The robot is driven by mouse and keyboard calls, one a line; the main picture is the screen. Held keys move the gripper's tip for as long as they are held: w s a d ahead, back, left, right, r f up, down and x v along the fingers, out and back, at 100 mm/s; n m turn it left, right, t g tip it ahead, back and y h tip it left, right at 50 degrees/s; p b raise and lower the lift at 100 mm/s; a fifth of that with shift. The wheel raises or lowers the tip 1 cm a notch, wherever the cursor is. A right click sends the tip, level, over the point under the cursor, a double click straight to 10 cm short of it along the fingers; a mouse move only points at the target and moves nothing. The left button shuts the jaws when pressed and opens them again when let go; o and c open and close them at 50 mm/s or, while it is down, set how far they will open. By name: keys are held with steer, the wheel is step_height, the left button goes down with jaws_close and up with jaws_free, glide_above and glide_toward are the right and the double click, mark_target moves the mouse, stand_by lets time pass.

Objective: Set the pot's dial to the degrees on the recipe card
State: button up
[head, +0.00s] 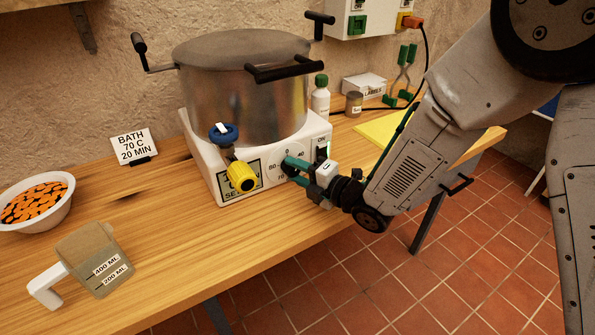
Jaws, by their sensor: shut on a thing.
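The metal pot (240,85) with its lid stands on a white heater base (205,165) at the back middle of the bench. A dial (276,172) with numbers around it, 40 and 80 among them, is on the base's front face. My gripper (296,166) is at the dial from the right, its green-tipped jaws shut on the dial's knob, which they mostly hide. The pointer's setting cannot be read. The recipe card (134,147) stands left of the pot and reads BATH 70 C 20 MIN.
A measuring jug (95,260) and a white bowl (65,207) of orange pieces stand at left. A white bottle (320,100) stands behind the base.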

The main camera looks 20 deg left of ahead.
steer(key=shift+f+m+y, duration=0.1)
steer(key=shift+m+y, duration=0.3)
steer(key=shift+m, duration=0.7)
steer(key=o, duration=1)
steer(key=shift+d, duration=0.1)
steer(key=shift+v, duration=3.85)
steer(key=shift+f, duration=0.1)
